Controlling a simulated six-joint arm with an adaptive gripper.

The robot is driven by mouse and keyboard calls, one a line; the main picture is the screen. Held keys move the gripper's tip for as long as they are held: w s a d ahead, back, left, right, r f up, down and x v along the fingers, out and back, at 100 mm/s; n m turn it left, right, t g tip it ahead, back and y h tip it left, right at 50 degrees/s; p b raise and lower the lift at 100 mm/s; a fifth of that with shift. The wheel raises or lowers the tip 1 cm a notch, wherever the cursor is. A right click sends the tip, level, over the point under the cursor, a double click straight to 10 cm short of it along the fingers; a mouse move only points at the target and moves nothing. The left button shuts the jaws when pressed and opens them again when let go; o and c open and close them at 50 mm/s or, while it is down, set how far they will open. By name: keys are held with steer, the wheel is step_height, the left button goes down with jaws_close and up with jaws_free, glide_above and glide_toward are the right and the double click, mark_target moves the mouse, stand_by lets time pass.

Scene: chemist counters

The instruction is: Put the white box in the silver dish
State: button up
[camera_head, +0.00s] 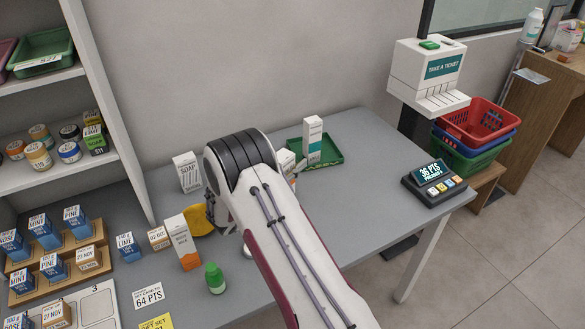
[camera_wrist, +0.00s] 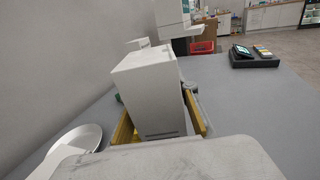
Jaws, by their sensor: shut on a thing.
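In the wrist view, a plain white box (camera_wrist: 150,90) stands between the yellow fingers of my gripper (camera_wrist: 160,118). My gripper is shut on it, and the box is close to upright. The box's underside is hidden, so I cannot tell whether it touches the counter. A pale, silvery round dish (camera_wrist: 85,135) lies at the lower left of the wrist view, beside the held box and partly cut off by my own wrist. In the head view my arm hides most of the gripper, and I cannot make out the dish there.
A green tray (camera_head: 328,158) with a white carton (camera_head: 312,138) stands near the wall. A soap box (camera_head: 187,171), an orange-and-white carton (camera_head: 183,242), a green-capped bottle (camera_head: 214,278) and a yellow round object (camera_head: 203,222) are left of my arm. A terminal (camera_head: 438,185) stands right; the counter between is clear.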

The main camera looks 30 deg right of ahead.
mark_target(289, 152)
steer(key=shift+f, duration=0.95)
steer(key=shift+f, duration=0.2)
steer(key=o, duration=1.1)
steer(key=shift+o, duration=0.2)
steer(key=shift+r, duration=0.15)
steer(key=v, duration=0.3)
steer(key=shift+a, duration=0.15)
step_height(289, 152, up, 5)
steer(key=shift+r, duration=1.05)
